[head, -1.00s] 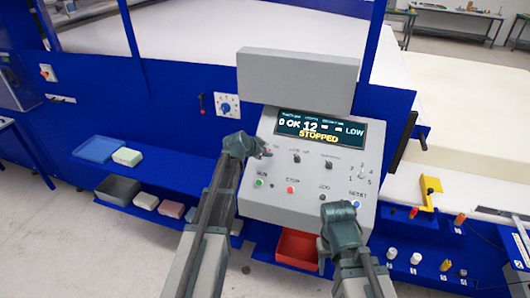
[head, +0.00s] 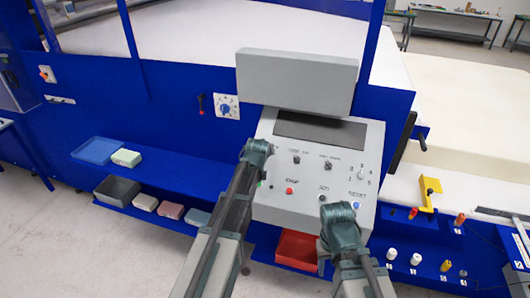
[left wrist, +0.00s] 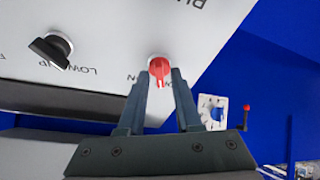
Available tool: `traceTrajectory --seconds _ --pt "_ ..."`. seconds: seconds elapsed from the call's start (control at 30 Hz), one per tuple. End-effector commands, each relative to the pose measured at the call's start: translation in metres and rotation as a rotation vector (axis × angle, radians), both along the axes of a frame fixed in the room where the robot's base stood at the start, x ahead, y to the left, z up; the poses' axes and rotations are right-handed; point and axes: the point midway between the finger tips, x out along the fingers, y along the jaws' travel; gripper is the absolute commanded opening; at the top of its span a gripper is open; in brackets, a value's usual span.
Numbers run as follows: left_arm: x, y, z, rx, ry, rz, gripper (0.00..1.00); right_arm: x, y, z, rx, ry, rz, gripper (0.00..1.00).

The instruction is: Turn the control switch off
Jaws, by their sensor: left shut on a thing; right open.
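The control switch is a red knob (left wrist: 159,66) on the grey control panel (head: 308,213), beside an "N" ending label in the left wrist view. My left gripper (head: 264,150) is at the panel's upper left and hides the knob in the head view. In the left wrist view its two fingers (left wrist: 160,78) are shut on the red knob. The panel's display (head: 320,129) is dark and blank. My right gripper (head: 338,211) is open at the panel's lower right edge, and I see nothing in it.
A black selector knob (left wrist: 50,50) is near the red knob. A red button (head: 289,190) and a white selector (head: 361,173) are on the panel. A blue-and-white rotary switch (head: 227,106) is on the blue frame. A red bin (head: 297,250) is below the panel.

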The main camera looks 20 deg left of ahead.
Motion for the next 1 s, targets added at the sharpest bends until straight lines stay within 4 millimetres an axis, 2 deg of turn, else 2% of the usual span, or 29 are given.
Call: traceTrajectory --seconds 0.4,1.0 --pt "0.0007 -0.0015 0.0004 -0.134 0.004 0.216 0.0 0.0 0.0 0.0053 0.0 0.0 -0.001 0.5" --pt "-0.0001 -0.0015 -0.0008 -0.175 0.008 0.283 0.0 -0.0001 0.0001 0.0062 0.0 0.0 -0.002 0.5"
